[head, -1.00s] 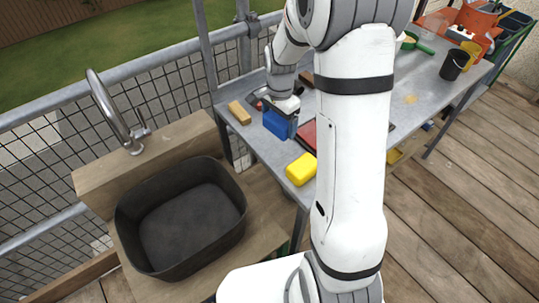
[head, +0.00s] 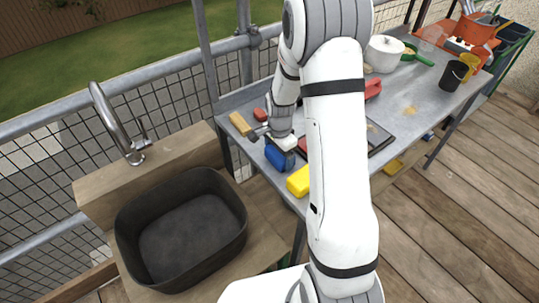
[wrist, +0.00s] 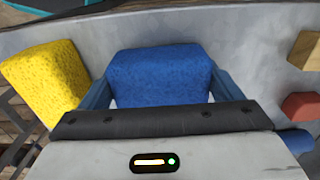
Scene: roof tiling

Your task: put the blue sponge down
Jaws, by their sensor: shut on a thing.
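The blue sponge (head: 279,158) is at the near left part of the grey metal table, close to its front edge. In the wrist view the sponge (wrist: 160,75) sits between the two fingers of my gripper (wrist: 160,92), which is shut on it. Whether the sponge touches the tabletop I cannot tell. A yellow sponge (head: 299,181) lies to the right of it near the table edge; it also shows at the left of the wrist view (wrist: 45,78).
A tan block (head: 240,124) and a red block (head: 260,115) lie on the table (head: 430,88) left of and behind my gripper. A white pot (head: 384,54) stands farther back. A dark sink basin (head: 181,232) is at the left, below a tap (head: 117,125).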

